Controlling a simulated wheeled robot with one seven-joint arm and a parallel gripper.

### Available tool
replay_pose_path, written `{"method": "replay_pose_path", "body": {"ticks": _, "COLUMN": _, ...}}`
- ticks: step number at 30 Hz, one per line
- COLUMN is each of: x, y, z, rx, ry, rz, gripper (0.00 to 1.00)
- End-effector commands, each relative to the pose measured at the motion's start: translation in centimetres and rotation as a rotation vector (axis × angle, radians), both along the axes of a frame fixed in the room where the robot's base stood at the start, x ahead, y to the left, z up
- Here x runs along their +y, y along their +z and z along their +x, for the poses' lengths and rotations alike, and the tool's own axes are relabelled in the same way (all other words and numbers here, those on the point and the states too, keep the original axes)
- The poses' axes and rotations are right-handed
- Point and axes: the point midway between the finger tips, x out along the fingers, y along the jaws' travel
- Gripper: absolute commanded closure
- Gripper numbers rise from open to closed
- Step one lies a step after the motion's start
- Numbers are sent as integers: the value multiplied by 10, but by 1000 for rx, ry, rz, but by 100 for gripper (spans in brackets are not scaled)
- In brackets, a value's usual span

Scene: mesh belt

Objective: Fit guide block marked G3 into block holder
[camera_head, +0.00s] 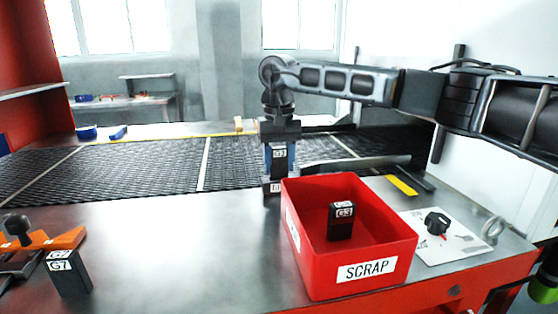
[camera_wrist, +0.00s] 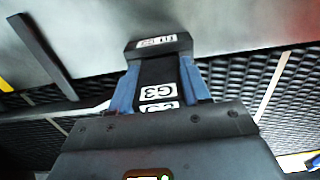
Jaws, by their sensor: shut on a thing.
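My gripper (camera_head: 279,168) is shut on a black guide block (camera_head: 279,153) with a white label. In the wrist view the block (camera_wrist: 157,93) reads G3 and sits between the blue fingers (camera_wrist: 158,75). The dark block holder (camera_head: 272,187) stands on the steel table by the belt edge, directly under the gripper. In the wrist view the holder (camera_wrist: 158,44) lies just beyond the fingertips, its label partly legible. The block's lower end meets the holder in the picture; I cannot tell how deep it sits. Another black block marked G3 (camera_head: 342,222) stands in the red SCRAP bin.
The red SCRAP bin (camera_head: 374,272) stands close to the right of the holder. A block marked G7 (camera_head: 68,274) and an orange tool (camera_head: 55,240) are at the left. A rotary knob (camera_head: 436,223) is at the right. The mesh belt (camera_head: 120,170) runs behind; the table's middle is clear.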

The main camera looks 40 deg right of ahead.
Motion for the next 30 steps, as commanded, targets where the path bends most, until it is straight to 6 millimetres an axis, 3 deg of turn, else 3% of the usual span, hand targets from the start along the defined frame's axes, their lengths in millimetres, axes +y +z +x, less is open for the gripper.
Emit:
{"method": "replay_pose_path", "body": {"ticks": 23, "x": 0, "y": -19, "z": 0, "rx": 0, "ry": 0, "rz": 0, "gripper": 91}}
{"method": "replay_pose_path", "body": {"ticks": 24, "x": 0, "y": -19, "z": 0, "rx": 0, "ry": 0, "rz": 0, "gripper": 52}}
{"method": "replay_pose_path", "body": {"ticks": 30, "x": -1, "y": -19, "z": 0, "rx": 1, "ry": -1, "rz": 0, "gripper": 33}}
